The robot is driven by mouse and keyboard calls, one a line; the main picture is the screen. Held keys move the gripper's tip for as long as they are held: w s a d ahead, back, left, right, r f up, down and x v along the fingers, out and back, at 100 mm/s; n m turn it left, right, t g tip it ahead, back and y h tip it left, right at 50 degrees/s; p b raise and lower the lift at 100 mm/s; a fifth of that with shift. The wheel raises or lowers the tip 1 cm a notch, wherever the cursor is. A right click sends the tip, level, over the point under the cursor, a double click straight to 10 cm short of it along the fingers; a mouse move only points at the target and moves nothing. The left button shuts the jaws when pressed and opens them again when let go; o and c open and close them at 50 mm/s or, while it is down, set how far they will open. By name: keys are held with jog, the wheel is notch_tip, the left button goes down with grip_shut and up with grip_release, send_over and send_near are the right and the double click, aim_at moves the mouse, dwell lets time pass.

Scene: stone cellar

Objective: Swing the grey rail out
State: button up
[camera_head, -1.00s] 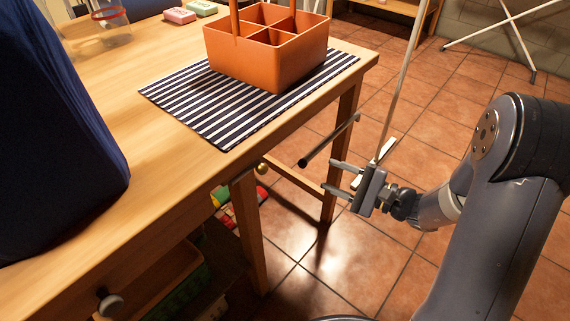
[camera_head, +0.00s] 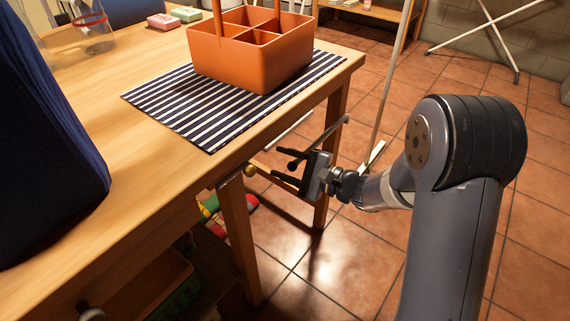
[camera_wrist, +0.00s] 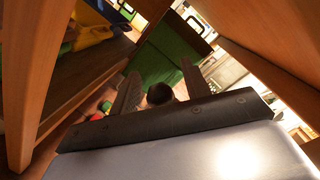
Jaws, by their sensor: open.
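The grey rail (camera_head: 328,133) is a thin bar at the end of the table, below the tabletop. In the wrist view a dark round end (camera_wrist: 160,94), probably the rail's tip, shows between the two open fingers. I cannot tell whether either finger touches it. My gripper hides part of the rail's near end.
The wooden table (camera_head: 150,190) carries a striped mat (camera_head: 160,98) and an orange caddy (camera_head: 215,60). A table leg (camera_head: 239,225) stands close to my gripper. Colourful items (camera_head: 212,207) lie under the table. A pale pole (camera_head: 386,95) stands behind the arm. Tiled floor is open on the right.

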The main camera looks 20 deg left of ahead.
jog(key=shift+c, duration=0.4)
grip_shut()
jog(key=shift+d, duration=0.2)
